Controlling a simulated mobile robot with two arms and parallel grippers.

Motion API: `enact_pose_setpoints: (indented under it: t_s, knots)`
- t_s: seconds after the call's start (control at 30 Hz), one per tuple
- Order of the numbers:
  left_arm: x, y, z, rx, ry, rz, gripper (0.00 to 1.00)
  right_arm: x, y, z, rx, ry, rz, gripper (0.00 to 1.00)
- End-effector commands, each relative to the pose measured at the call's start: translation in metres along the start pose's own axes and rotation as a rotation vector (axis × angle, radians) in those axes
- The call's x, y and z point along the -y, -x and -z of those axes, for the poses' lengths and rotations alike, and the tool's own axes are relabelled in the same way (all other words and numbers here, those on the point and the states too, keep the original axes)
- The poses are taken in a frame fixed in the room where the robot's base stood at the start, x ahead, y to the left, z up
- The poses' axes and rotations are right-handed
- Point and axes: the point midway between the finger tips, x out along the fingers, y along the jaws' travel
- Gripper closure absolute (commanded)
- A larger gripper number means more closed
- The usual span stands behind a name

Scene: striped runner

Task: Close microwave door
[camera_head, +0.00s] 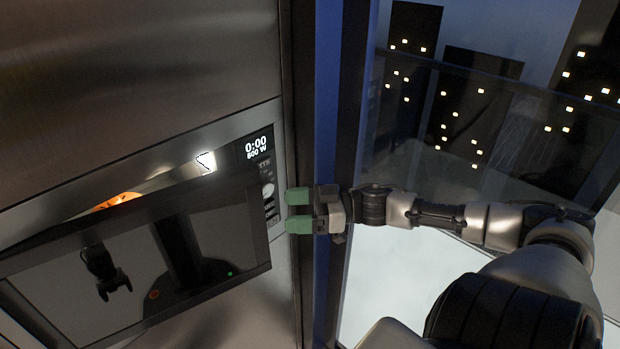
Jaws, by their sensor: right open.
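The microwave (262,150) is built into a metal wall on the left, with a lit display reading 0:00 and 800 W. Its dark glass door (130,262) is tilted partly open, hinged low, with a gap along its top edge. An orange glow (118,200) shows inside through that gap. My right gripper (298,211) is open and empty, its two green fingertips pointing left. In the picture it is just right of the control panel and the door's right end; I cannot tell whether it touches. My left gripper is not seen directly; a dark arm reflection shows in the door glass.
A blue and dark vertical frame (328,90) stands right of the microwave, behind my right gripper. Beyond it are a glass railing and dark buildings (475,110) with lit windows. Bare metal panel (130,70) lies above the microwave.

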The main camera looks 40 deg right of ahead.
Motion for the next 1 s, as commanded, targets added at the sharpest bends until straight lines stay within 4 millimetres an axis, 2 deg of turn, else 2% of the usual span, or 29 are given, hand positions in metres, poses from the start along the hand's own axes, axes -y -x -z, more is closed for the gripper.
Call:
enact_pose_setpoints:
  t_s: [0.1,0.3,0.7,0.87,1.0]
  knots:
    - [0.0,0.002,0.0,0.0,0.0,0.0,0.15,0.0,0.013,-0.001,0.003,-0.004,-0.001,0.26]
    - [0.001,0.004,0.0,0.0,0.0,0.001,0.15,0.0,0.026,0.0,0.001,-0.001,0.0,0.26]
    - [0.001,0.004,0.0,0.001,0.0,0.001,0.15,0.0,0.03,0.0,0.0,0.0,0.0,0.28]
    - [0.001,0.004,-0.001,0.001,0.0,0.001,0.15,0.003,0.031,-0.002,-0.003,0.041,-0.005,0.52]
    - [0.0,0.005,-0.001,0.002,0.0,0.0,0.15,0.014,0.035,-0.009,-0.012,0.207,-0.027,0.74]
